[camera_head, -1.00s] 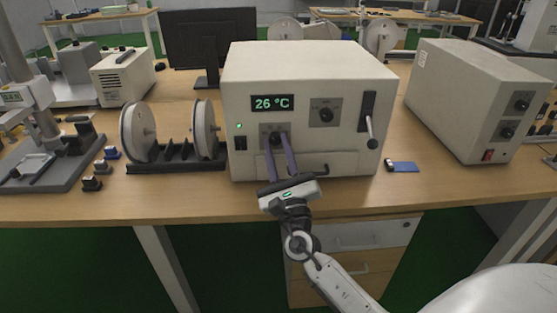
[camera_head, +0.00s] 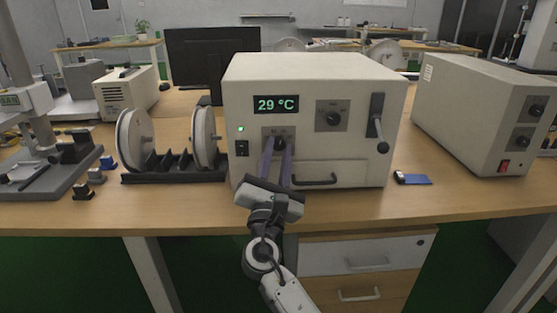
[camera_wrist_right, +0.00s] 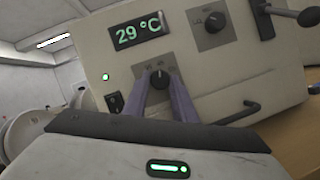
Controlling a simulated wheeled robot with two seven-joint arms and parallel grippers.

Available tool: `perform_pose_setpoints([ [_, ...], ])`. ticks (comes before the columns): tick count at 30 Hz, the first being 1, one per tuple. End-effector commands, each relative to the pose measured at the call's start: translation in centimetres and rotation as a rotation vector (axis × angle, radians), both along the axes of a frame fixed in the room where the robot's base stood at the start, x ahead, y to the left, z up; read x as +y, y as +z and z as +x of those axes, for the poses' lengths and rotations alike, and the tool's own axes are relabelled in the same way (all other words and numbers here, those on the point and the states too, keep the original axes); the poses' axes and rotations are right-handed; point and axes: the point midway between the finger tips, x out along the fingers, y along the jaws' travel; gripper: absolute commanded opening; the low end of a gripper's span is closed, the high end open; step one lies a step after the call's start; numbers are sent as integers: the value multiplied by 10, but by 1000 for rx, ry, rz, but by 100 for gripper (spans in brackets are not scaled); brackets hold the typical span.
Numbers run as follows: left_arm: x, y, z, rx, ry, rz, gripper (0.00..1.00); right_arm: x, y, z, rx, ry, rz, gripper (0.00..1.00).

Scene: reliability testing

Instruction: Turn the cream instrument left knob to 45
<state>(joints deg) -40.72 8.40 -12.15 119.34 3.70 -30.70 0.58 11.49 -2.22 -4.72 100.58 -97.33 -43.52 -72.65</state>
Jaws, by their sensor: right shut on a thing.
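The cream instrument (camera_head: 350,85) stands on the wooden bench, its display (camera_head: 276,104) reading 29 °C. Its left knob (camera_head: 279,144) is black and sits below the display; in the right wrist view the left knob (camera_wrist_right: 160,79) shows between my fingertips. My right gripper (camera_head: 277,150) reaches up from the front and is shut on the left knob, one purple finger on each side; it also shows in the right wrist view (camera_wrist_right: 160,86). The right wrist view is rolled, so the instrument looks tilted there. My left gripper is not in view.
A second knob (camera_head: 333,117), a lever (camera_head: 378,125) and a dark handle (camera_head: 316,181) are on the instrument's front. A reel stand (camera_head: 170,173) is at left, another cream box (camera_head: 480,105) at right. A blue item (camera_head: 416,180) lies between. The front bench strip is mostly clear.

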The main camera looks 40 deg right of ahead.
Motion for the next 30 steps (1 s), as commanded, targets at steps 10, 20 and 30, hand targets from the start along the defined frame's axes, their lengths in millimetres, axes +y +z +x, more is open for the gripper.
perform_pose_setpoints([
  [10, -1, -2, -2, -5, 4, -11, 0, 1, -1, 0, -54, -1, 92, 2],
  [20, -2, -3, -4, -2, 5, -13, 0, 1, 0, 0, -60, -1, 101, 2],
  [30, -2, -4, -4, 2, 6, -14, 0, 1, 0, 0, -60, 0, 100, 43],
])
